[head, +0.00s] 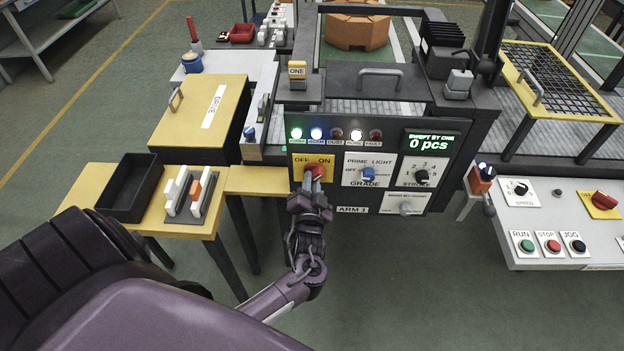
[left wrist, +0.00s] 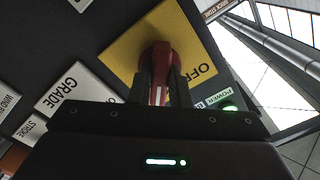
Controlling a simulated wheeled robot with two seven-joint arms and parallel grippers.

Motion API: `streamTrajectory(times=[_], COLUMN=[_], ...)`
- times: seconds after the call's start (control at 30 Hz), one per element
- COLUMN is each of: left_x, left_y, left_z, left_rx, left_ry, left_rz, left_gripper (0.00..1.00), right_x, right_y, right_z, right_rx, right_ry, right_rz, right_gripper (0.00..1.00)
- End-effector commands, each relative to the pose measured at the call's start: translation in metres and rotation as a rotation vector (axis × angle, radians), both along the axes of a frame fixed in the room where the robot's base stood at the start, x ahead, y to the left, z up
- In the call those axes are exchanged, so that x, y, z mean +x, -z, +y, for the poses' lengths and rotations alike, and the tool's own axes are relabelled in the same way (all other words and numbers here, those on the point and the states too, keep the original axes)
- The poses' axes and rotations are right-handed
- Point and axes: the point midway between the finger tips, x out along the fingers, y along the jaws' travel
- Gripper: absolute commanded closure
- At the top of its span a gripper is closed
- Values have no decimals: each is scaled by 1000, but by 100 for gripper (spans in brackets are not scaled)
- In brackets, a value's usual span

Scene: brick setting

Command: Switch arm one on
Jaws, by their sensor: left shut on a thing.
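The arm one panel (head: 332,195) carries an "ARM 1" label at its lower edge. A red rotary switch (head: 314,169) sits on a yellow OFF/ON plate (head: 299,162) at the panel's left. My left gripper (head: 313,180) reaches up to the switch and is shut on its knob. In the left wrist view the red knob (left wrist: 160,58) stands between the two fingers, on the yellow plate (left wrist: 125,48). The fingers partly hide the knob, so which word it points to is unclear. My right gripper is not in view.
A display (head: 431,144) reads "0 pcs". A PRIME LIGHT/GRADE knob (head: 368,174) and a STROKE knob (head: 421,175) sit to the right. A black tray (head: 110,204) stands left.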

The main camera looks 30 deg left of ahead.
Motion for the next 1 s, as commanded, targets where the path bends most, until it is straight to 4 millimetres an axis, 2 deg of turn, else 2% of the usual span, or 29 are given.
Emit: streamTrajectory(times=[0.7,0.73,0.8,0.9,1.0], left_x=[0,0,0,0,0], left_y=[0,0,0,0,0], left_z=[0,0,0,0,0], left_rx=[67,67,66,66,66], left_ry=[0,0,0,0,0], left_rz=[41,41,41,40,40], left_gripper=[100,82,73,62,62], right_x=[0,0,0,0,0], right_y=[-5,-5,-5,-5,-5], right_z=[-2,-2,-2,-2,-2], right_rx=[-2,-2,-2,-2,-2], right_ry=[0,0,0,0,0], right_rz=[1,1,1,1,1], right_gripper=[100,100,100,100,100])
